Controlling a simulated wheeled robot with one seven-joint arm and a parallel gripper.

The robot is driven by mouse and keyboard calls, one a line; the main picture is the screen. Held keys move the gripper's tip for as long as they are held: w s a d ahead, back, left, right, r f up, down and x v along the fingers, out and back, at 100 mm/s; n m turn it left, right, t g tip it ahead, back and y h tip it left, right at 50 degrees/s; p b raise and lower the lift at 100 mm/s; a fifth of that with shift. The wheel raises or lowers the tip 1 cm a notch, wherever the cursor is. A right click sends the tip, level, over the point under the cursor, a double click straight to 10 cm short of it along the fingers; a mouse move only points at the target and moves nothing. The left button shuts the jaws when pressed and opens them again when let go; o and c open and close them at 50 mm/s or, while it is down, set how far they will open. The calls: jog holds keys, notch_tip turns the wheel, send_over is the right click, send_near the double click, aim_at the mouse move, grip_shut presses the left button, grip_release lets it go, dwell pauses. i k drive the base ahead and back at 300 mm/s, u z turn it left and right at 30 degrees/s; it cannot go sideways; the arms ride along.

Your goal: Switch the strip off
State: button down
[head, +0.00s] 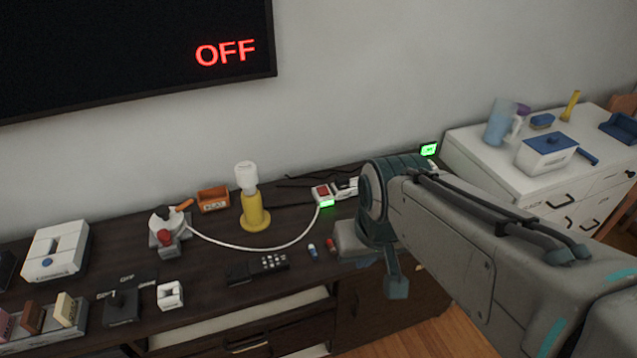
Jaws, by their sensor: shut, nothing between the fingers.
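The power strip (322,193) lies on the dark cabinet, right of the yellow bottle. It has a red switch and a green lit patch at its front. A white cord runs from it to the left. Its right part has white plugs (346,187) and passes behind my arm, so its far end is hidden. My gripper (397,286) hangs below my arm's end joint, in front of and to the right of the strip. It is shut and empty, apart from the strip, and mostly hidden by the arm.
A yellow bottle (254,212) stands left of the strip. A black remote (258,268) and two small bottles lie in front. A small device with a red knob (166,238) is at the cord's left end. The wall screen (130,50) reads OFF. A white dresser (560,150) stands right.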

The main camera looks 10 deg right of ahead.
aim_at(322, 191)
jog(key=k, duration=0.45)
jog(key=z, duration=1.2)
jog(key=i, duration=0.8)
jog(key=u, duration=1.5)
jog(key=i, duration=0.5)
